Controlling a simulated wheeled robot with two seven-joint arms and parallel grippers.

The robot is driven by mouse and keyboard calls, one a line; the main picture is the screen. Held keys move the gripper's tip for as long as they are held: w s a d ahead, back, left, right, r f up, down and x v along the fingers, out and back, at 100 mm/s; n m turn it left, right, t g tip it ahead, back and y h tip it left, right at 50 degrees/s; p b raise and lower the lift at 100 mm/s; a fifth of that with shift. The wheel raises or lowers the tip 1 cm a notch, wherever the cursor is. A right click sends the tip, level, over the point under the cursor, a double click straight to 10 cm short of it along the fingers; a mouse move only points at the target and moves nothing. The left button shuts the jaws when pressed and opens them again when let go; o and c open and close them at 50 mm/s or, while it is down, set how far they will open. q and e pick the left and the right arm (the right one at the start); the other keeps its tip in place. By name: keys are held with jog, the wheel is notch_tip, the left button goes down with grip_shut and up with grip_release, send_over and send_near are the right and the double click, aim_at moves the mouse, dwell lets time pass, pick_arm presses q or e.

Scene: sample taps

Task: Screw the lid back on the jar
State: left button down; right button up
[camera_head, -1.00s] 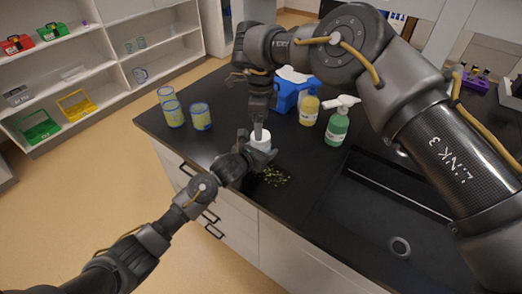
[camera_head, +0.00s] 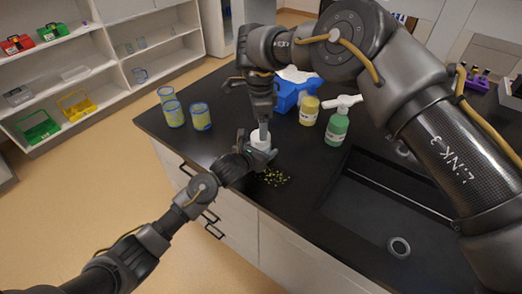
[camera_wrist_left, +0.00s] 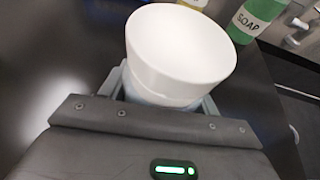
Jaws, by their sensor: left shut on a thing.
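My left gripper (camera_wrist_left: 160,92) is shut around the jar (camera_wrist_left: 158,97) near the counter's front left edge. In the left wrist view, a smooth white round piece that looks like the lid (camera_wrist_left: 180,45) sits on top of the jar, tilted in the picture. In the head view the white top (camera_head: 258,139) shows small between the two grippers. My right gripper (camera_head: 263,134) points down at it; its fingertips overlap it in the picture. I cannot tell whether they touch it or how far they are apart. No right gripper shows in the left wrist view.
Yellow-green bits (camera_head: 273,177) lie on the black counter (camera_head: 225,95) beside the jar. Several blue-rimmed containers (camera_head: 201,117) stand to the left. A green soap bottle (camera_head: 337,128), a yellow-labelled bottle (camera_head: 309,112) and a blue box (camera_head: 287,95) stand behind. A sink (camera_head: 385,205) lies right.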

jog(key=shift+f, duration=2.2)
jog(key=c, duration=1)
jog(key=m, duration=0.3)
jog(key=shift+c, duration=0.3)
jog(key=o, duration=1.1)
jog(key=shift+r, duration=2.3)
jog(key=shift+c, duration=0.2)
